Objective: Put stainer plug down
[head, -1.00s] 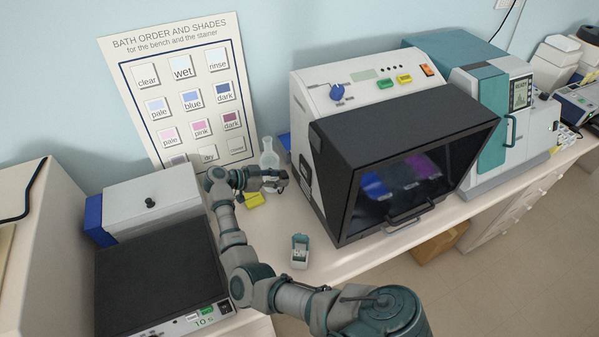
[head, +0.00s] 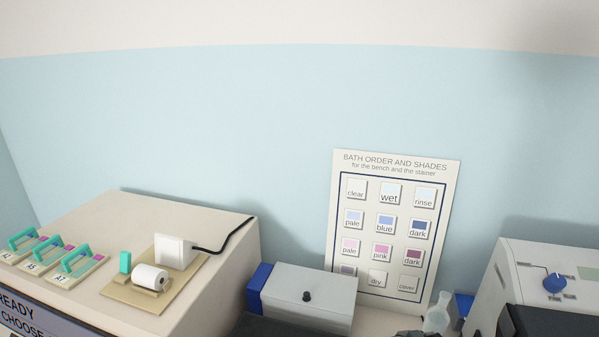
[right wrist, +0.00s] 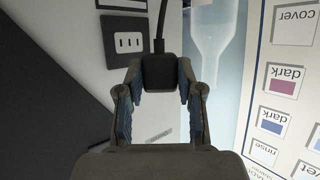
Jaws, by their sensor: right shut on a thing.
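In the right wrist view my right gripper (right wrist: 160,78) is shut on a black plug (right wrist: 160,71), with its fingers on both sides of it. A black cord (right wrist: 159,22) runs from the plug to the top of the picture. The plug's prongs cannot be made out. In the head view only a dark bit at the bottom edge may be my right arm or gripper; the plug is not visible there. My left gripper is in neither current view.
A clear bottle (head: 436,319) stands beside the bath order board (head: 391,220). The stainer (head: 550,285) is at the right. A beige cabinet (head: 110,225) carries a white block (head: 174,251) with a black cable.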

